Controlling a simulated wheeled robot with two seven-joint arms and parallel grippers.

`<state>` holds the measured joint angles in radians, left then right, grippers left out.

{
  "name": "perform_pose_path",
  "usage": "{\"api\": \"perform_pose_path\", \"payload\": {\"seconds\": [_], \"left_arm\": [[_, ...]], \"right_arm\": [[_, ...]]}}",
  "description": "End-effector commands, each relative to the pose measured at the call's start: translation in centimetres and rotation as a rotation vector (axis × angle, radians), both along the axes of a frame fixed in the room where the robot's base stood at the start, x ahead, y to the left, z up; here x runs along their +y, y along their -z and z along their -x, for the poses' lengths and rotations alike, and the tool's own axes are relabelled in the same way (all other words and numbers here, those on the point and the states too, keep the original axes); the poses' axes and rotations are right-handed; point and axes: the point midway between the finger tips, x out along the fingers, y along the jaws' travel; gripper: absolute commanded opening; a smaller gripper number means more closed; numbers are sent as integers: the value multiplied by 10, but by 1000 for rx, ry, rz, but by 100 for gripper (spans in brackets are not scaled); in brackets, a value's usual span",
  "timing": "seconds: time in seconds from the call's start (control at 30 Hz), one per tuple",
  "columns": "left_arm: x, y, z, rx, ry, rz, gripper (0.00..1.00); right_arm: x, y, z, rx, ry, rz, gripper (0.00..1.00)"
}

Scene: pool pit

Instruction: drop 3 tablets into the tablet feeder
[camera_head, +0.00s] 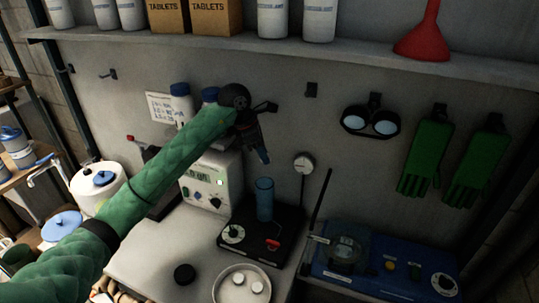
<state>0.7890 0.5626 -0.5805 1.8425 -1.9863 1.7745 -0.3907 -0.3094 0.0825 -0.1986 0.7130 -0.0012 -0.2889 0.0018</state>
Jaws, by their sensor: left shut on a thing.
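My left arm reaches in from the lower left, and its dark gripper (262,156) is above the clear blue tube (264,198). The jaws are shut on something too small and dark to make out. The tube stands upright on a black base (262,244) with a dial and a red part, which looks like the tablet feeder. A gap shows between gripper and tube. A round pale dish (219,294) in front of the base holds two white tablets, one (238,278) and another (257,287). My right gripper is not in view.
A black round cap (184,274) lies on the pale bench left of the dish. A meter box (204,188) stands behind my arm. A blue machine (387,262) is at right. Goggles (371,122) and green gloves (427,157) hang on the wall below a shelf.

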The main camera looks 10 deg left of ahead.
Motion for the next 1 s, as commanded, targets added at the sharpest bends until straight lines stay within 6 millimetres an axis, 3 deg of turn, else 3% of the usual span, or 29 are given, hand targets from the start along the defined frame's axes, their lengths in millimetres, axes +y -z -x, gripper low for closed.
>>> {"api": "perform_pose_path", "payload": {"seconds": [1.0], "left_arm": [[0,59,1,1,-10,1,10]], "right_arm": [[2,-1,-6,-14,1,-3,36]]}}
